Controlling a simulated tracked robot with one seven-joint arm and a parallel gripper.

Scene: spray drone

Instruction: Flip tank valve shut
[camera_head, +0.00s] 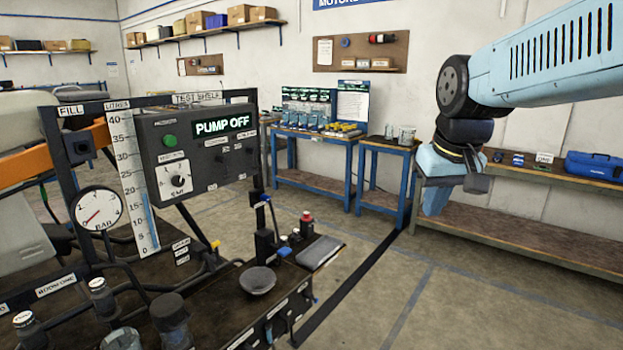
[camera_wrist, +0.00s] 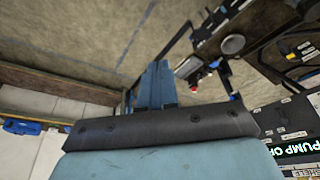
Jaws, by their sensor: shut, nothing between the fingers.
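The pump test rig (camera_head: 215,150) fills the left of the head view, with a control box reading PUMP OFF. I cannot tell for sure which part is the tank valve. A small lever with a blue tip (camera_head: 265,198) stands upright near the rig's right end. A small yellow handle (camera_head: 215,245) sits on the pipework below the box. My gripper (camera_head: 436,205) hangs pointing down to the right of the rig, apart from it. In the wrist view its blue fingers (camera_wrist: 157,78) are together and hold nothing.
A pressure gauge (camera_head: 98,209) and a litre scale (camera_head: 132,180) stand on the rig's left. Blue tables (camera_head: 311,181) and a long bench (camera_head: 520,232) line the back wall. The floor between is clear.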

